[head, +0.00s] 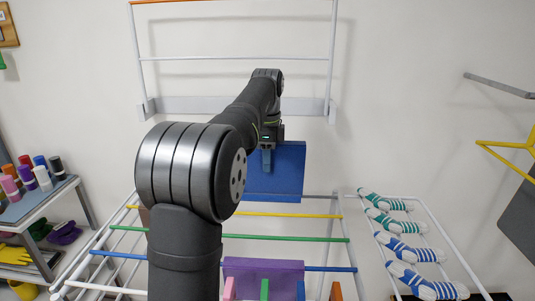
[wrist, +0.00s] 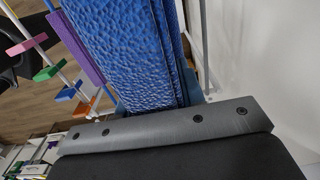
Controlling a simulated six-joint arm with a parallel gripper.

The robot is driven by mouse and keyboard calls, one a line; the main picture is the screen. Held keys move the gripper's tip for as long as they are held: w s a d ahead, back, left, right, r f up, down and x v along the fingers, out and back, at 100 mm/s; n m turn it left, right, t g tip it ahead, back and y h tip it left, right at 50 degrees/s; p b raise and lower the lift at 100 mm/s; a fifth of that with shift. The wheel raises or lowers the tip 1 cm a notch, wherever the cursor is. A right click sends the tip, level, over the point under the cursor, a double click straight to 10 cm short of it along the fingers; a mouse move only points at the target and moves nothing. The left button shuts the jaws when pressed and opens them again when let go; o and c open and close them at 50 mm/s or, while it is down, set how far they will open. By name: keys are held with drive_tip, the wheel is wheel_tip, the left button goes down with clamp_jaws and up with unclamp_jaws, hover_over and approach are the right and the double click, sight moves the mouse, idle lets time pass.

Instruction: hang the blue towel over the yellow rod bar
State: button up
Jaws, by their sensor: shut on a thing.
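The blue towel (head: 287,172) hangs as a flat panel from my gripper (head: 267,160), which is shut on it near its upper left part in the head view. In the wrist view the textured blue towel (wrist: 115,45) fills the upper middle, in front of the gripper body. The yellow rod bar (head: 300,215) crosses the drying rack near its far end. In the head view the towel's lower edge appears just above the yellow bar, with a small gap in the picture. I cannot tell its depth relative to the bar. My arm hides the bar's middle left part.
Nearer on the rack are a green bar (head: 310,239) and a blue bar (head: 330,269) with a purple towel (head: 262,272) over it. Several coloured clips stand at the front. Striped socks (head: 405,250) lie on the right rack. A white wall frame (head: 240,58) stands behind.

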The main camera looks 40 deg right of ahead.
wheel_tip(320, 180, down, 22)
idle(2.8)
idle(0.5)
drive_tip(key=o, duration=0.9)
drive_tip(key=shift+c, duration=0.2)
drive_tip(key=shift+r, duration=0.1)
wheel_tip(320, 180, up, 17)
drive_tip(key=shift+s+r, duration=0.15)
drive_tip(key=shift+a, duration=0.1)
